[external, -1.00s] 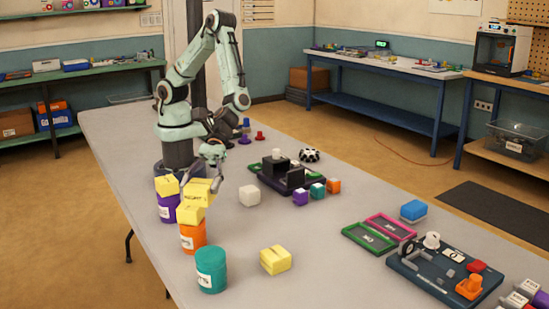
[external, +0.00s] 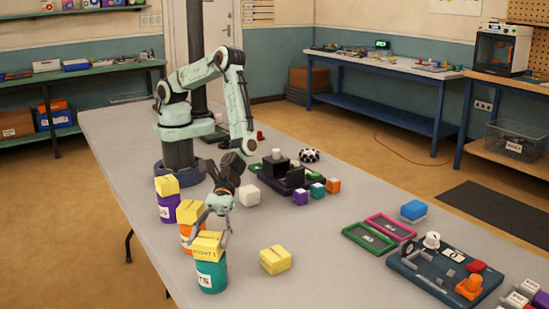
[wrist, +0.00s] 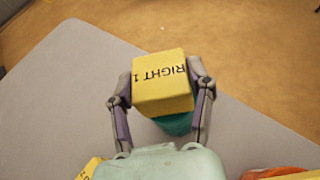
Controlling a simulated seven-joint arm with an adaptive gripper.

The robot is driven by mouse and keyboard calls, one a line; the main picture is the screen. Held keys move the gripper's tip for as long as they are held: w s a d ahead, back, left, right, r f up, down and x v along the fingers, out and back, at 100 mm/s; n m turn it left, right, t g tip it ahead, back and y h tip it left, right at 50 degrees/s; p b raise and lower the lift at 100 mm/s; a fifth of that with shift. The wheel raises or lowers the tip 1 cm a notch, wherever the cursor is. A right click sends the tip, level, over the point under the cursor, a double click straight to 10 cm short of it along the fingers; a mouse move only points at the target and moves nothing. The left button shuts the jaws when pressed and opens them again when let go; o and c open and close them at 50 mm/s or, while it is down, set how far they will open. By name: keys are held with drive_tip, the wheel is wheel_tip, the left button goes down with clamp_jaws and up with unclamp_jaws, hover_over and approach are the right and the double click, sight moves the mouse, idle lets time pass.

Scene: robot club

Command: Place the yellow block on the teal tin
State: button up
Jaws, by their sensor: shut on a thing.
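My gripper (external: 216,222) is shut on a yellow block (external: 208,246), with one finger on each side of it. The block is directly above the teal tin (external: 211,277) and hides most of its top. I cannot tell whether the block touches the rim or hovers just over it. In the wrist view, the yellow block (wrist: 162,88), lettered "RIGHT 1", sits between my gripper's fingers (wrist: 160,76). A bit of the teal tin (wrist: 176,124) shows below it.
A yellow block (external: 188,211) is on the orange tin (external: 186,233) just behind. Another (external: 166,186) is on the purple tin (external: 168,209). A loose yellow block (external: 275,260) lies on the table to the right. The table between it and the green frame (external: 368,237) is clear.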

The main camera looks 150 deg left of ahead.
drive_tip(key=o, duration=1.2)
drive_tip(key=v, duration=1.2)
drive_tip(key=s+a+r+m+g+y, duration=0.2)
drive_tip(key=s+r+m+g+y, duration=0.1)
drive_tip(key=s+m, duration=0.5)
drive_tip(key=s+a+r+m+g+y, duration=0.2)
drive_tip(key=s+r+m+g+y, duration=0.1)
drive_tip(key=s+m, duration=0.6)
drive_tip(key=s+a+r+m+g+y, duration=0.3)
drive_tip(key=s+m, duration=0.6)
drive_tip(key=s, duration=0.6)
wheel_tip(320, 180, up, 2)
drive_tip(key=shift+r+g+y, duration=0.15)
drive_tip(key=shift+g+y, duration=0.35)
drive_tip(key=shift+y, duration=0.1)
